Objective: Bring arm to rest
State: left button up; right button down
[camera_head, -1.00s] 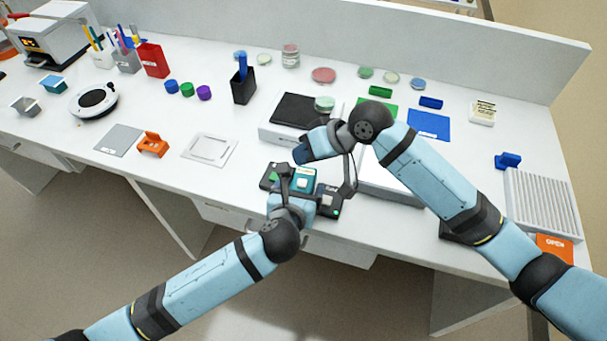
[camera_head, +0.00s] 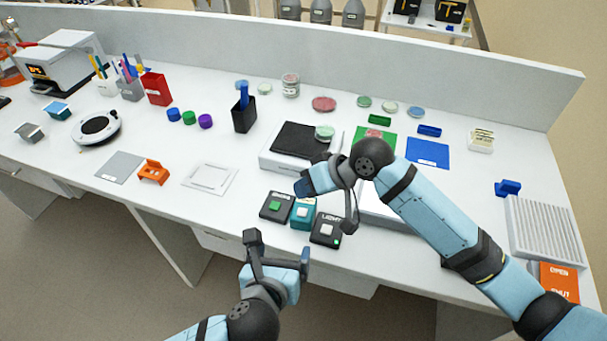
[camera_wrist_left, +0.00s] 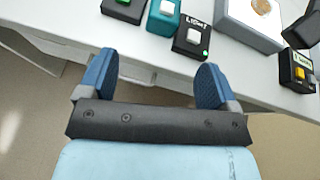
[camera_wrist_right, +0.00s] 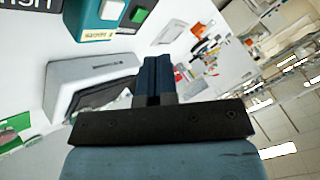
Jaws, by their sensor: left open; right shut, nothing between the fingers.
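My left gripper (camera_head: 279,252) is open and empty, in front of the table's front edge and below the button boxes. In the left wrist view its two blue fingers (camera_wrist_left: 152,80) stand wide apart with floor and table edge between them. My right gripper (camera_head: 304,186) is shut and empty, above the table beside the white device with the dark top. In the right wrist view its fingers (camera_wrist_right: 153,78) are pressed together. Three button boxes sit at the front edge: a black one with a green button (camera_head: 276,206), a teal one (camera_head: 303,212) and a black one labelled LIGHT (camera_head: 326,229).
The white device (camera_head: 270,158) carries a green-lidded dish (camera_head: 324,132). A white frame (camera_head: 210,179), an orange holder (camera_head: 153,172) and a black cup (camera_head: 243,119) stand left. A ribbed white rack (camera_head: 545,230) is at right. Floor space in front of the table is free.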

pick_arm(q)
jog(key=s+a+f+n+g+y, duration=0.15)
jog(key=s+a+n+g, duration=0.45)
jog(key=a+n, duration=0.85)
jog(key=s+a+f+n+g+y, duration=0.1)
jog(key=s+a+f+n+g, duration=0.5)
jog(key=n, duration=1.5)
pick_arm(e)
jog(key=s+d+f+m+t+h, duration=0.15)
jog(key=s+d+f+h, duration=0.25)
jog(key=s+d, duration=0.9)
jog(key=s+d+f+m+h, duration=0.3)
jog(key=s+d+f+h, duration=0.15)
jog(key=s+d, duration=0.9)
pick_arm(q)
jog(key=w+d+f+m+t+h+p, duration=0.1)
jog(key=w+d+f+t+h+p, duration=0.2)
jog(key=t, duration=0.7)
jog(key=w+d+f+p, duration=0.1)
jog(key=d+p, duration=0.1)
jog(key=p, duration=0.1)
jog(key=shift+w, duration=0.35)
pick_arm(e)
jog(key=w+a+f+t+y, duration=0.2)
jog(key=w+a+f+t, duration=0.4)
jog(key=a+t, duration=0.1)
jog(key=shift+f+n+y, duration=0.35)
jog(key=shift+f+n, duration=0.05)
jog(key=shift+n, duration=0.05)
